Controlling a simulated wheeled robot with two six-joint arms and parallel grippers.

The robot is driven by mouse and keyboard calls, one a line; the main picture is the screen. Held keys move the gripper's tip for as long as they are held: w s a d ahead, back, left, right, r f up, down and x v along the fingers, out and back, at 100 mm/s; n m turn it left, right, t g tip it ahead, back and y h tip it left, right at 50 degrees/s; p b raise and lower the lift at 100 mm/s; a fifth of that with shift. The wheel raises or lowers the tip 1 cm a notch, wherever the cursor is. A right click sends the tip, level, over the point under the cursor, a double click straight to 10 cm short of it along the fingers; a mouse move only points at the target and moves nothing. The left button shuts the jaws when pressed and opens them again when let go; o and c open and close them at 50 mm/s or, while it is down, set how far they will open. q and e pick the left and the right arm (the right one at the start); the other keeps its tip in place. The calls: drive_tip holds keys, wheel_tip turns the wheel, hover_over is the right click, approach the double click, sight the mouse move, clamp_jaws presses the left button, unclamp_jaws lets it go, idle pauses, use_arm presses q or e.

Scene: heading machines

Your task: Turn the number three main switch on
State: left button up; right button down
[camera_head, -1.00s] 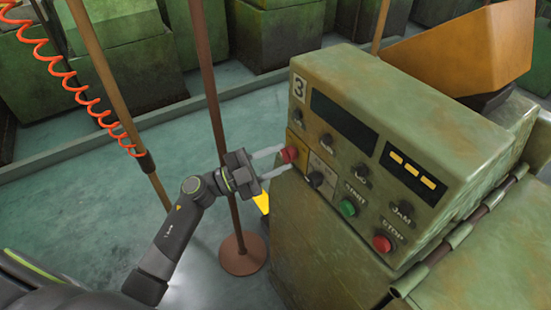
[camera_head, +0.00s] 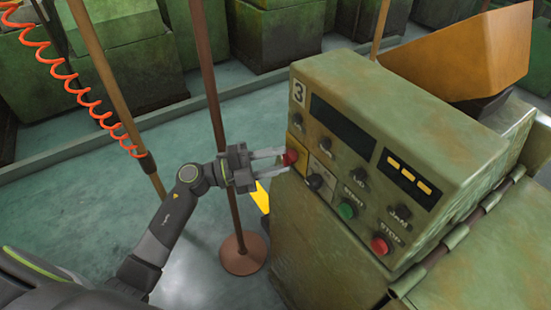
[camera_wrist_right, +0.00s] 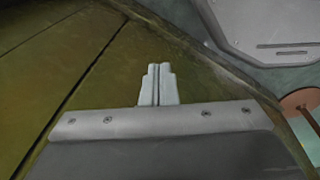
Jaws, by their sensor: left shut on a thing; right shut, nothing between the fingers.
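The green control box (camera_head: 400,110) marked 3 stands right of centre in the head view. On its left edge a red knob (camera_head: 291,157) sits on a yellow plate. A black rotary switch (camera_head: 314,182) sits beside it on a pale plate, whose lettering is too small to read. My left gripper (camera_head: 284,160) is shut on the red knob from the left; its fingers partly hide the knob. My right gripper (camera_wrist_right: 158,68) shows in the right wrist view, shut and empty, in front of a dull green surface.
A green START button (camera_head: 346,210) and a red STOP button (camera_head: 381,245) are lower on the panel. A brown post (camera_head: 220,130) on a round base stands just behind my left gripper. An orange coiled hose (camera_head: 85,95) hangs at left.

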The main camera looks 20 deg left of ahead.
use_arm(q)
drive_tip(key=shift+d+r+m+g+y+p, duration=0.15)
drive_tip(key=shift+m+y, duration=0.65)
drive_tip(key=shift+m, duration=1)
drive_tip(key=shift+a+r+m+g+y+p, duration=0.1)
drive_tip(key=shift+m+g+y+p, duration=0.15)
drive_tip(key=shift+m+y, duration=1.05)
drive_tip(key=shift+d+r+m+g+y+p, duration=0.1)
drive_tip(key=shift+m+g+y+p, duration=0.15)
drive_tip(key=shift+m, duration=2.05)
drive_tip(key=shift+s, duration=0.1)
drive_tip(key=o, duration=1)
drive_tip(key=shift+r, duration=0.1)
